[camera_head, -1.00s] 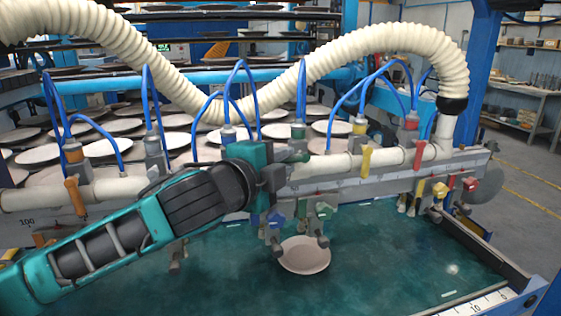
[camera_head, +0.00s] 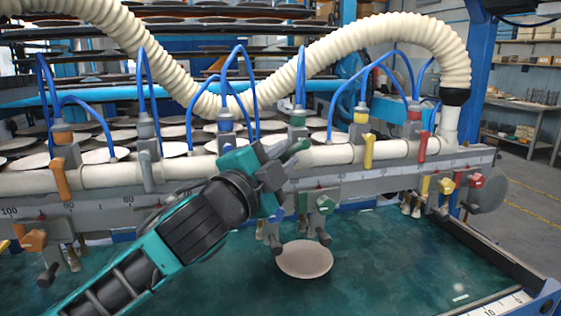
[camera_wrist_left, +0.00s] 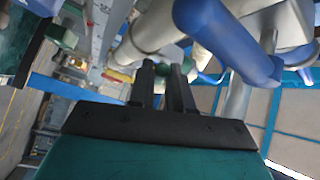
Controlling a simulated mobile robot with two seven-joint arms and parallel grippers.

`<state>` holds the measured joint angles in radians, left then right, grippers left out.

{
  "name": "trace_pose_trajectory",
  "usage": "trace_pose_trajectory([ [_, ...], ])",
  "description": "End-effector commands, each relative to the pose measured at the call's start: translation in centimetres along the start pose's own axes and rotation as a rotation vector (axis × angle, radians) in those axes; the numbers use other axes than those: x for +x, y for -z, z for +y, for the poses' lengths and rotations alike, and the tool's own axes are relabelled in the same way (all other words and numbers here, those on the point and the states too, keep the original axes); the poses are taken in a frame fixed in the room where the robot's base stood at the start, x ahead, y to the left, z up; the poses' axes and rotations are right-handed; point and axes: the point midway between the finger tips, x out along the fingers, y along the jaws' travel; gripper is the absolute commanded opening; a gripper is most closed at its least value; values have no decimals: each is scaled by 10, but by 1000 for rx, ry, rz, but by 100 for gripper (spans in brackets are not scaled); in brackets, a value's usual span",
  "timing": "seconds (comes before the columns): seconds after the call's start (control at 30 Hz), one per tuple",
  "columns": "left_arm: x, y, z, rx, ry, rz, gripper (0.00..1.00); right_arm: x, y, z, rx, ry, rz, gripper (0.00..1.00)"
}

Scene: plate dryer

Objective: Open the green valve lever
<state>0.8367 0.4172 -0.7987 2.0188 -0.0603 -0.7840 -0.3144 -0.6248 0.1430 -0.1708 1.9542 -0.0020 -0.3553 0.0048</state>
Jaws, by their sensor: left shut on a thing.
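The green valve lever (camera_head: 296,146) is on the white pipe, below a green-banded fitting (camera_head: 298,118) with a blue hose. In the head view it slants from upper right to lower left. My left gripper (camera_head: 283,158) is shut on the lever, and its fingers hide part of it. In the left wrist view a bit of green lever (camera_wrist_left: 163,70) shows between the two dark fingers of my left gripper (camera_wrist_left: 165,80). My right gripper is in neither view.
Other levers hang down along the pipe: orange (camera_head: 61,179), grey (camera_head: 147,171), yellow (camera_head: 368,151) and red (camera_head: 422,147). A thick cream hose (camera_head: 345,50) arches above. A round plate (camera_head: 304,259) lies on the green surface below.

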Motion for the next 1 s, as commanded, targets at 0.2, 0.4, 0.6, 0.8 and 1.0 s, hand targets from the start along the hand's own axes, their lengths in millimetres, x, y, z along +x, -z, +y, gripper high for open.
trace_pose_trajectory([
  [0.2,0,0,0,1,-3,-2,27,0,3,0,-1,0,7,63],
  [0.4,0,0,0,1,-2,-1,41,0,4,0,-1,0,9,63],
  [0.6,-1,0,0,1,-1,-1,41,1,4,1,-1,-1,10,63],
  [0.8,-18,-1,0,1,-1,-1,41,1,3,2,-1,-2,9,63],
  [1.0,-56,-1,1,2,-3,-1,41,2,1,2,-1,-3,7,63],
])
